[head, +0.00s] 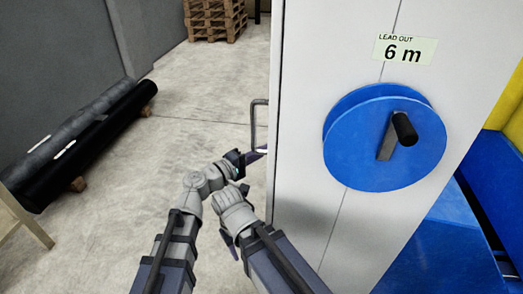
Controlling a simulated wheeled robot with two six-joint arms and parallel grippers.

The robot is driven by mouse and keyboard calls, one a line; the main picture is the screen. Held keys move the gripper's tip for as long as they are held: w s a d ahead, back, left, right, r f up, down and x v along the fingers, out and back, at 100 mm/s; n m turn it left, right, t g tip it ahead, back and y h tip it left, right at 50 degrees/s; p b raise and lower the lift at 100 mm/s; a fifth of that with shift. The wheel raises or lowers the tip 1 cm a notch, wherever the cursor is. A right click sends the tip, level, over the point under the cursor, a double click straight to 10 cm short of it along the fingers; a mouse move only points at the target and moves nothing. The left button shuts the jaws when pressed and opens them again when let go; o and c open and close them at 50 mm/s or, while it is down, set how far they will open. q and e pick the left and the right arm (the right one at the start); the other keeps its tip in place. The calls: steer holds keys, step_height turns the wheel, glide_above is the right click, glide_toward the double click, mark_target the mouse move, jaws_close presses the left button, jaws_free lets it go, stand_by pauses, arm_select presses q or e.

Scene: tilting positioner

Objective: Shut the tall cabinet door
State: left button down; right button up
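A tall pale grey cabinet (305,120) fills the right half of the head view, with a thin vertical seam down its near face. A D-shaped metal handle (254,123) sticks out past its left edge. The face that carries the handle is turned away, so I cannot tell how far the door stands open. My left gripper (247,160) is just below the handle, close to the cabinet's left edge; contact is unclear. My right gripper (229,240) is lower, left of the cabinet, pointing down. Both grippers are small and partly hidden, and their finger gaps are not clear.
A blue reel (352,150) with a black crank (404,129) juts from the cabinet below a "LEAD OUT 6 m" label (405,49). Black rolls (75,140) lie along the left wall. Wooden pallets (214,18) stand at the back. The floor (200,100) between is clear.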

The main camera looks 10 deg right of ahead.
arm_select(q)
steer(key=shift+s+d+r+m+g+h, duration=0.15)
steer(key=shift+s+d, duration=0.1)
steer(key=shift+d, duration=0.2)
steer(key=shift+s+d+r+m+g+h, duration=0.1)
steer(key=shift+s+d+m+g+h, duration=0.1)
steer(key=shift+d, duration=0.25)
step_height(320, 180, up, 10)
steer(key=a+p, duration=0.1)
steer(key=p, duration=0.9)
steer(key=shift+w+a+f+t, duration=0.15)
steer(key=shift+w+t, duration=0.2)
steer(key=shift+t, duration=0.1)
steer(key=shift+f, duration=0.1)
